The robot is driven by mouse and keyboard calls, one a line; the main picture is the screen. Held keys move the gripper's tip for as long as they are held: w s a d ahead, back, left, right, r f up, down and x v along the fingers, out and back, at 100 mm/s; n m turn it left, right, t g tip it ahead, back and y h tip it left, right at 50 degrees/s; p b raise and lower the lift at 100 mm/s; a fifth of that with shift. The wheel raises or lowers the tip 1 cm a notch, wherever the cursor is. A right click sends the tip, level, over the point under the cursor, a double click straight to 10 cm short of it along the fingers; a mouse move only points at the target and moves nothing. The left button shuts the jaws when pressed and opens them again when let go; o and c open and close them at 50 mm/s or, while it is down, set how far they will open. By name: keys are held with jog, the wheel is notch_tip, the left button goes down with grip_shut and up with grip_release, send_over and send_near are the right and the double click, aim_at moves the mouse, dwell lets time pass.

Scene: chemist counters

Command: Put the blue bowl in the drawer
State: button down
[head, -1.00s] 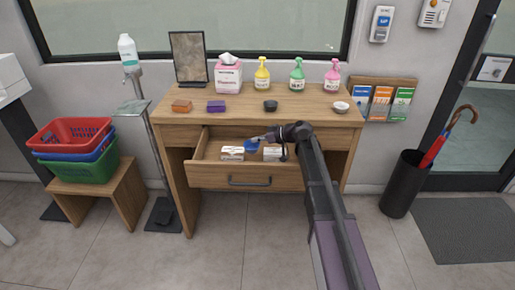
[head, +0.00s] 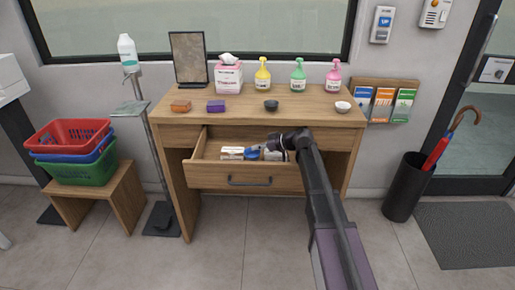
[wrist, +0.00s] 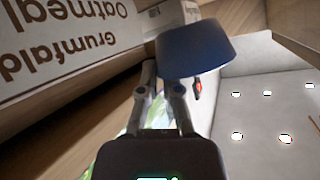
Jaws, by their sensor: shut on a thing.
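The drawer (head: 205,175) under the wooden desk is pulled open. The blue bowl (head: 253,154) is inside the drawer's outline, between white boxes. In the wrist view the bowl (wrist: 193,50) is tilted and fills the space at the fingertips. My gripper (head: 263,151) is shut on the bowl's edge; its fingers also show in the wrist view (wrist: 163,82). The head view does not show clearly whether the bowl touches the drawer floor.
White boxes lie in the drawer, one left (head: 231,153) and one right (head: 275,155) of the bowl. A box with oatmeal lettering (wrist: 65,45) is close in the wrist view. A black bowl (head: 271,105) and a white bowl (head: 342,107) stand on the desktop (head: 305,108).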

jog(key=shift+f+b, duration=0.35)
jog(key=shift+f, duration=0.1)
jog(key=shift+s, duration=0.15)
jog(key=c, duration=0.8)
grip_release()
jog(key=shift+r, duration=0.2)
jog(key=shift+a+r+p, duration=0.1)
jog(key=shift+r+p, duration=0.05)
jog(key=shift+p, duration=0.25)
jog(key=shift+r+p, duration=0.3)
jog(key=shift+r, duration=0.05)
jog(key=p+v, duration=0.2)
jog(key=v, duration=0.5)
jog(key=shift+d+p, duration=0.3)
jog(key=shift+p, duration=0.1)
